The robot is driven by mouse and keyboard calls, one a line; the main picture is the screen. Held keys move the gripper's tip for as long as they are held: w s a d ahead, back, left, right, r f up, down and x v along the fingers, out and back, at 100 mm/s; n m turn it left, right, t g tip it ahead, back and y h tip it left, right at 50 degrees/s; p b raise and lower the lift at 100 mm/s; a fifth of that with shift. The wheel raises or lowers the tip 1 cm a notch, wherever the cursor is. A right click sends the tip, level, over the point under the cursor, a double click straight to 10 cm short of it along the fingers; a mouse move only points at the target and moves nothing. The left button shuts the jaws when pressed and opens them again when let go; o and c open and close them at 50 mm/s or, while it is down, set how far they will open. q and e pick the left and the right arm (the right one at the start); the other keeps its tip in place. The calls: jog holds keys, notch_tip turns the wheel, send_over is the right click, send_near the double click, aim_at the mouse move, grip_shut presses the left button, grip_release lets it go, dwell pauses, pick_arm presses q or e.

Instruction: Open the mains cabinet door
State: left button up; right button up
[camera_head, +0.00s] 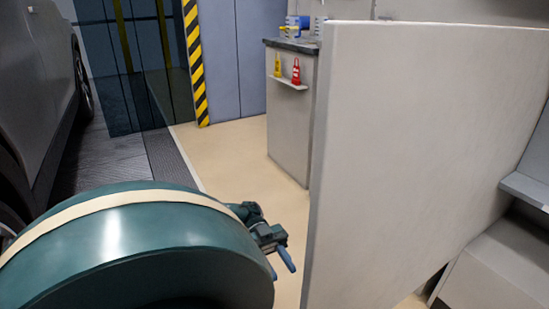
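A large light grey panel (420,150) fills the right half of the view, upright, with its near edge toward me. It looks like the mains cabinet door standing out from the wall, but no handle or label shows on this face. My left gripper (281,266) is low in the middle of the view, just left of the panel's edge. Its two blue fingers are apart with nothing seen between them. I cannot tell from this angle whether it touches the panel. My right gripper is out of view.
A grey shelf or box (528,188) shows past the panel at the right. A grey counter (291,120) with red and yellow bottles stands behind. A dark car (35,90) is at the left. Beige floor (235,150) is clear between car and counter.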

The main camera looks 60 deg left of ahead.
pick_arm(q)
jog(key=shift+w+a+b, duration=0.1)
jog(key=shift+a+b, duration=0.4)
jog(key=shift+a, duration=0.8)
